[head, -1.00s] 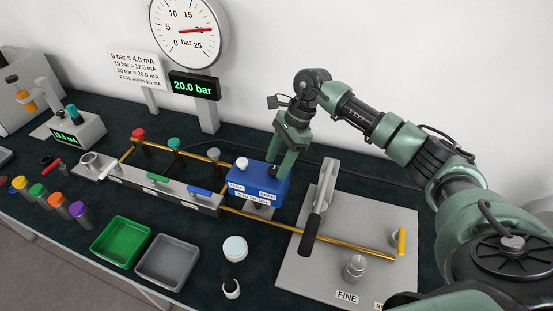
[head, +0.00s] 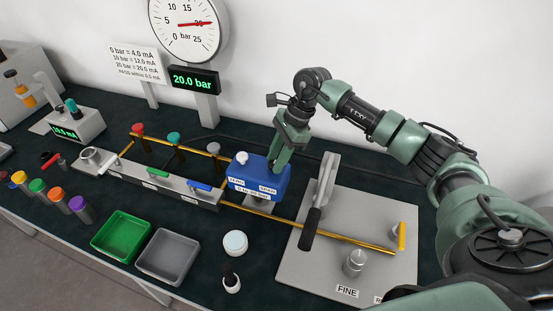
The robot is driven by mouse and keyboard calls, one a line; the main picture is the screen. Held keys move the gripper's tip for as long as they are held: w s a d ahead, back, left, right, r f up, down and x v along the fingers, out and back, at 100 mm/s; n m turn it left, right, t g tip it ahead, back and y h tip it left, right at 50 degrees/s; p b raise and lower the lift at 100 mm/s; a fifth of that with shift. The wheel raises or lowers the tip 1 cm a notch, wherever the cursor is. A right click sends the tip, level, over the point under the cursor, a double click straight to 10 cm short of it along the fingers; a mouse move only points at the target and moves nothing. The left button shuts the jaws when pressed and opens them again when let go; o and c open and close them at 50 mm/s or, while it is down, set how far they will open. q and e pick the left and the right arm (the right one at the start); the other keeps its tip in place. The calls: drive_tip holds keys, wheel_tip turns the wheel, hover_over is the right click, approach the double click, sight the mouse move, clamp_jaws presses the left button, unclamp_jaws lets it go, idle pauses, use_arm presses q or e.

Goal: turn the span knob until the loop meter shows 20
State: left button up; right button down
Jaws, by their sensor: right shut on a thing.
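The blue transmitter (head: 254,181) sits on the brass pipe, with a white ZERO knob (head: 241,158) on its top left and a SPAN label at right. My right gripper (head: 274,170) comes down on the top right of the transmitter, above the SPAN label. It is shut on the span knob, which its fingers hide. The loop meter (head: 66,132) is a grey box at the left with a green mA display; its digits are too small to read surely. My left gripper is not in view.
A dial gauge (head: 188,26) and a display (head: 194,80) reading 20.0 bar stand behind. A valve manifold (head: 150,180) is left of the transmitter. A lever pump (head: 312,215) stands close at its right. Green (head: 121,233) and grey trays (head: 168,257) lie in front.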

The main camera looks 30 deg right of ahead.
drive_tip(key=m+t+b, duration=0.1)
drive_tip(key=m+b, duration=0.1)
drive_tip(key=m, duration=0.1)
drive_tip(key=shift+s+f+m+h, duration=0.1)
drive_tip(key=shift+m+h, duration=0.2)
drive_tip(key=shift+m+t+b, duration=0.6)
drive_tip(key=shift+m+b, duration=0.45)
drive_tip(key=shift+m, duration=0.25)
drive_tip(key=shift+r, duration=0.2)
drive_tip(key=c, duration=1.1)
unclamp_jaws()
drive_tip(key=shift+s, duration=0.1)
drive_tip(key=shift+o, duration=0.2)
drive_tip(key=shift+d+r, duration=0.1)
drive_tip(key=shift+r, duration=0.15)
drive_tip(key=b+v, duration=0.2)
drive_tip(key=v, duration=0.5)
drive_tip(key=shift+r, duration=0.15)
